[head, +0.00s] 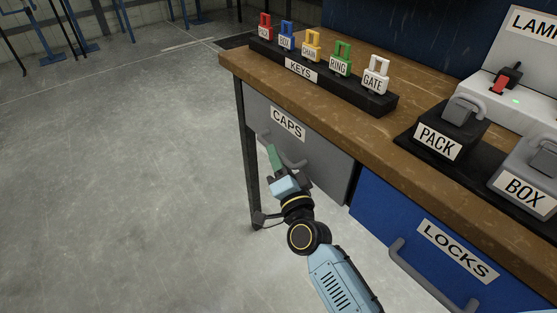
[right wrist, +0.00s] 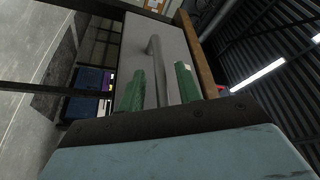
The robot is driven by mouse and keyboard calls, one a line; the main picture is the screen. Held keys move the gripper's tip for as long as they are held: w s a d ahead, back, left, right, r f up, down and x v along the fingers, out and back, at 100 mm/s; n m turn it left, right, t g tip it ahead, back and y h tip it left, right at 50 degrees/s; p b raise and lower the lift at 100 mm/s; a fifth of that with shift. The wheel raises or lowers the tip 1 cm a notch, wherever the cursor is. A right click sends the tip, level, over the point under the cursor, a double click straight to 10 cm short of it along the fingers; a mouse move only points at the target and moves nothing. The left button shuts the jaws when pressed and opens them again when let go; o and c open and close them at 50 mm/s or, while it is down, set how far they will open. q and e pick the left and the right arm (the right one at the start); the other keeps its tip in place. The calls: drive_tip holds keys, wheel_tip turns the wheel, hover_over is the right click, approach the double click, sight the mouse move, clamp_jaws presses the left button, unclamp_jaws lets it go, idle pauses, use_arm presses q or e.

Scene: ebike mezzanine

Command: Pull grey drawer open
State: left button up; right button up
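The grey drawer (head: 325,159), labelled CAPS, is set under the left part of the wooden workbench, and its front looks flush with the bench. Its curved grey handle (head: 293,163) is partly hidden behind my right gripper (head: 283,164). In the right wrist view the handle (right wrist: 155,60) stands out from the drawer front (right wrist: 133,45) and runs between the green fingers of my right gripper (right wrist: 159,88). The fingers are apart, with a gap visible on each side of the bar; contact cannot be made out. My left gripper is not in view.
A blue drawer (head: 400,222) labelled LOCKS, with its own handle (head: 425,280), is to the right. The bench top (head: 400,135) holds a KEYS rack (head: 335,80) and PACK (head: 437,142) and BOX (head: 524,190) padlocks.

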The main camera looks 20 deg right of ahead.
drive_tip(key=shift+w, duration=0.1)
clamp_jaws()
drive_tip(key=shift+a, duration=0.1)
idle(0.3)
